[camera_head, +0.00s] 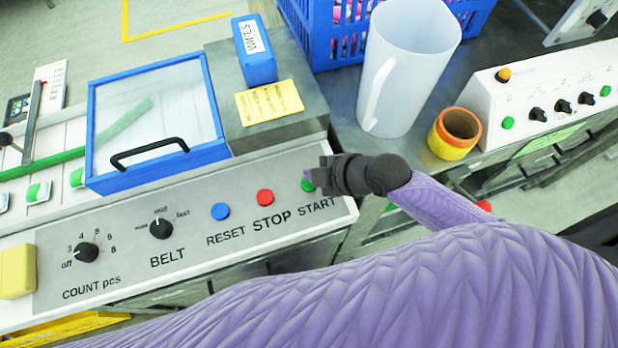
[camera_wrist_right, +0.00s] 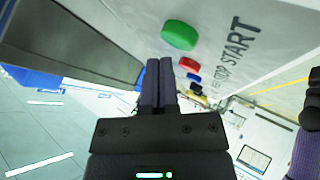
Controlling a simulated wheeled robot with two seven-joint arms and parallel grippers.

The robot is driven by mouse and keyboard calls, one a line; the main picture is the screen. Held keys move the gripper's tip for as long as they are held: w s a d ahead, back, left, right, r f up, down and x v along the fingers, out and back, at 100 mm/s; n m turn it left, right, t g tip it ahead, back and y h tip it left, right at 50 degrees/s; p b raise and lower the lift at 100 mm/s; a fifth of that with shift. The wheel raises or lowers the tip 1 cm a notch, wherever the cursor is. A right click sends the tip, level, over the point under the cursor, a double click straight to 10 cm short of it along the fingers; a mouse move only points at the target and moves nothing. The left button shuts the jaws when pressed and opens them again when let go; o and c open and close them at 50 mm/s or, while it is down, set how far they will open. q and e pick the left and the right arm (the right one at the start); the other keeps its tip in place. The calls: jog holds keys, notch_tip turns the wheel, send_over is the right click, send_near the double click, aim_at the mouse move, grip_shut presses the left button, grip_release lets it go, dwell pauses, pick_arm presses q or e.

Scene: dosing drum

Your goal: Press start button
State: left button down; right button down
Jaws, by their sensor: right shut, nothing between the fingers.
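The green start button (camera_head: 308,185) is at the right end of the grey control panel (camera_head: 120,255), above the word START. My right gripper (camera_head: 318,178) is shut and empty, right at the button and partly covering it in the head view. In the right wrist view the green button (camera_wrist_right: 180,35) shows whole, and the shut fingertips (camera_wrist_right: 158,65) are beside it, a little apart in the picture. I cannot tell whether they touch it. The red stop button (camera_head: 265,197) and blue reset button (camera_head: 221,211) are to the left. My left gripper is not in view.
A blue-framed clear lid (camera_head: 155,115) with a black handle is behind the panel. A blue wipes box (camera_head: 254,50) and yellow note (camera_head: 269,102) lie on a grey block. A white jug (camera_head: 405,65), orange-yellow cup (camera_head: 454,133) and blue crate (camera_head: 325,35) stand behind my right gripper.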

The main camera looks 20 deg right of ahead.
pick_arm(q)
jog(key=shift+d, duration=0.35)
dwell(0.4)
pick_arm(e)
jog(key=shift+f, duration=0.35)
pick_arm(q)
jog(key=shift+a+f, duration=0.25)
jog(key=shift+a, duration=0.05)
pick_arm(e)
jog(key=shift+f, duration=0.1)
